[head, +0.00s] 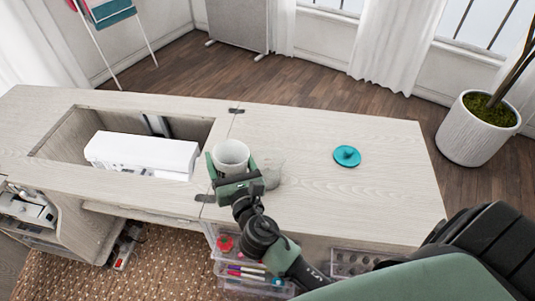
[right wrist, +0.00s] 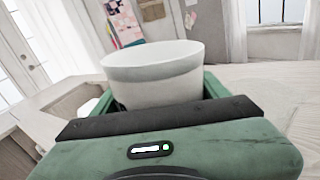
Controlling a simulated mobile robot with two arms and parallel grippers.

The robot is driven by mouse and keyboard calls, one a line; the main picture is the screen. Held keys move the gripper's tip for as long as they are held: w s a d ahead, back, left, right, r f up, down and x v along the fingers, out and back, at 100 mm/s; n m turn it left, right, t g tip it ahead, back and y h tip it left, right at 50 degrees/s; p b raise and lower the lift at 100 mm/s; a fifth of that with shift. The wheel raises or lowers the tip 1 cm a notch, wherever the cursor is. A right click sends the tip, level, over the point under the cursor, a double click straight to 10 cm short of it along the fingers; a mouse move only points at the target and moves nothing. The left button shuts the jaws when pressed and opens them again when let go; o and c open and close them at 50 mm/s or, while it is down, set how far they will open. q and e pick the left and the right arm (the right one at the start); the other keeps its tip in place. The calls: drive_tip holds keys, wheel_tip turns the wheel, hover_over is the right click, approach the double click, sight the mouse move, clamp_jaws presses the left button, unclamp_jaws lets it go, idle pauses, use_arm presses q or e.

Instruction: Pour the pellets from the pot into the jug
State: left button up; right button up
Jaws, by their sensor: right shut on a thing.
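A white pot (head: 231,153) sits between the green fingers of my right gripper (head: 232,168), which is shut on it. The pot is about upright, over the cabinet top near the right edge of the sewing opening. It also fills the middle of the right wrist view (right wrist: 153,78). No pellets can be made out inside it. A faint, see-through vessel, seemingly the jug (head: 273,172), stands just right of the gripper, partly hidden by my gripper and wrist. My left gripper is not in view.
A teal lid-like disc (head: 347,157) with a knob lies on the cabinet top (head: 395,190) to the right. A white sewing machine (head: 143,153) sits in the opening at left. Clear drawers (head: 240,270) hold small items below. The right part of the top is mostly free.

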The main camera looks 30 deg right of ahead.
sight(244, 148)
drive_tip(key=shift+d+r+m, duration=0.15)
drive_tip(key=shift+r+m, duration=0.15)
drive_tip(key=shift+r, duration=0.15)
drive_tip(key=shift+d, duration=0.15)
drive_tip(key=shift+w+d+r+m+g+y+p, duration=0.15)
drive_tip(key=shift+d+r+m+p, duration=0.3)
drive_tip(key=shift+m, duration=0.35)
drive_tip(key=shift+s+d+r+m+g+y+p, duration=0.1)
drive_tip(key=shift+d+r+m+p, duration=0.25)
drive_tip(key=shift+d+m, duration=0.35)
drive_tip(key=shift+w+d+r+m+g+y+p, duration=0.15)
drive_tip(key=shift+d+r+m+p, duration=0.25)
drive_tip(key=shift+m, duration=0.5)
drive_tip(key=shift+s+f+b, duration=0.1)
drive_tip(key=shift+f+b, duration=0.2)
drive_tip(key=shift+f, duration=0.05)
drive_tip(key=shift+d+f+m, duration=0.15)
drive_tip(key=shift+m, duration=0.45)
drive_tip(key=shift+r+m+y, duration=0.3)
drive_tip(key=shift+r+m, duration=0.1)
drive_tip(key=shift+m, duration=0.2)
drive_tip(key=m, duration=0.2)
drive_tip(key=d+m+y, duration=0.1)
drive_tip(key=m, duration=0.1)
drive_tip(key=shift+m+g+y+b, duration=0.3)
drive_tip(key=shift+m+g+b, duration=0.1)
drive_tip(key=shift+r+p, duration=0.2)
drive_tip(key=shift+p, duration=0.25)
drive_tip(key=shift+f+m, duration=0.15)
drive_tip(key=shift+m, duration=0.15)
